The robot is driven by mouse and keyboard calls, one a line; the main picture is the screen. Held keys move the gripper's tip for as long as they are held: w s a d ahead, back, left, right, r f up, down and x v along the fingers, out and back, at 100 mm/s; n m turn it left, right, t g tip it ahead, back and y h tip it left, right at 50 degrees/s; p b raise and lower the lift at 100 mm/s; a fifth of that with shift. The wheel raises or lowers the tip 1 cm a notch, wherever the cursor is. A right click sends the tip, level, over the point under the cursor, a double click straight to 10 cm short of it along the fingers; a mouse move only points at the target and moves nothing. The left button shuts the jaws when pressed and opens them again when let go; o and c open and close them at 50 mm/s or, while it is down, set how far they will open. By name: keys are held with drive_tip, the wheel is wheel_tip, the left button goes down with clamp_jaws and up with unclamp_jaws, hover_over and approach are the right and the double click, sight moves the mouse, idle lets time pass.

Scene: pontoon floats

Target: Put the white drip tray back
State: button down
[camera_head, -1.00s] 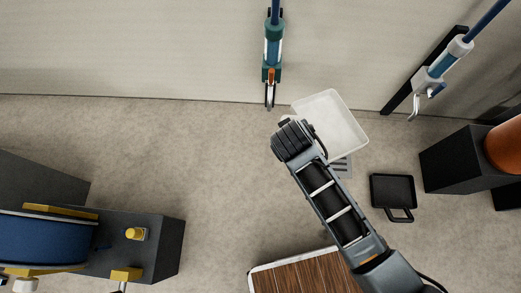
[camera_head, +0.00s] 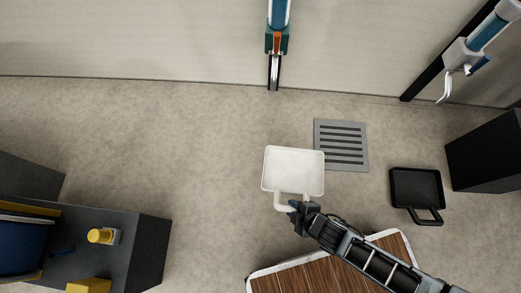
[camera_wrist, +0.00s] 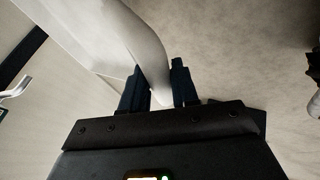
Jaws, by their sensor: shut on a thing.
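The white drip tray (camera_head: 293,170) is a shallow square pan with a loop handle at its near side. In the head view it is left of the grey floor grate and beyond the wooden board. My gripper (camera_head: 298,207) is at the tray's handle on its near side. In the wrist view my gripper (camera_wrist: 160,88) has its two dark fingers either side of the white handle (camera_wrist: 148,55), shut on it. Most of the tray runs out of the wrist view at the upper left.
A grey slotted grate (camera_head: 341,145) lies in the floor. A black handled tray (camera_head: 416,188) lies right of it. A wooden board with a white edge (camera_head: 330,278) is in front. A teal nozzle (camera_head: 276,42) hangs at the wall. A dark box with yellow parts (camera_head: 130,260) stands left.

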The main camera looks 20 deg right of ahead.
drive_tip(key=shift+s+d+f, duration=0.1)
drive_tip(key=shift+s+f, duration=0.05)
drive_tip(key=shift+f, duration=0.2)
drive_tip(key=w+a+f+b, duration=0.1)
drive_tip(key=a+f+b, duration=0.2)
drive_tip(key=w+a+f+b, duration=0.1)
drive_tip(key=a+f+b, duration=0.2)
drive_tip(key=a+f, duration=0.1)
drive_tip(key=w+a+f+b, duration=0.1)
drive_tip(key=a+f+b, duration=0.2)
drive_tip(key=a+f, duration=0.1)
drive_tip(key=shift+w, duration=0.25)
drive_tip(key=c, duration=0.8)
unclamp_jaws()
drive_tip(key=shift+c, duration=0.2)
drive_tip(key=p+v, duration=0.6)
drive_tip(key=v, duration=0.6)
